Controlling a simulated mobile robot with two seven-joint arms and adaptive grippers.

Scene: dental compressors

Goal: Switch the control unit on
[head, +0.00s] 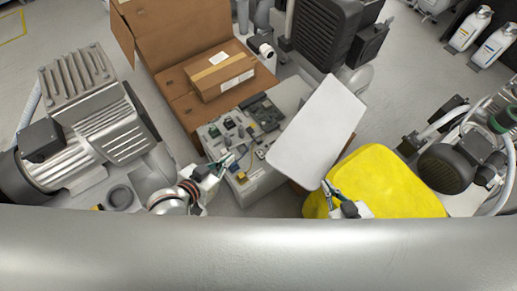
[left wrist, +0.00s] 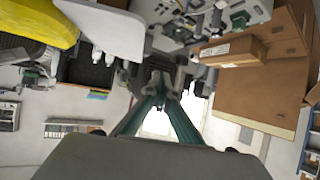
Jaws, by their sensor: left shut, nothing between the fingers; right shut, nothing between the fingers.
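The control unit (head: 262,172) is a grey box with its lid (head: 317,129) swung open to the right, showing circuit boards and small components. In the left wrist view the control unit (left wrist: 207,22) is upside down at the top, beside its pale lid (left wrist: 105,30). My left gripper (head: 228,160) is shut and empty at the left side of the unit; I cannot tell if it touches. Its greenish fingers meet in the left wrist view (left wrist: 160,84). My right gripper (head: 326,186) is shut and empty near the lid's lower corner, before the yellow object. I cannot make out the switch.
An open cardboard box (head: 165,45) with a smaller closed carton (head: 219,76) stands behind the unit. A large ribbed motor (head: 90,130) is at left. A yellow object (head: 385,180) and a compressor (head: 450,165) are at right.

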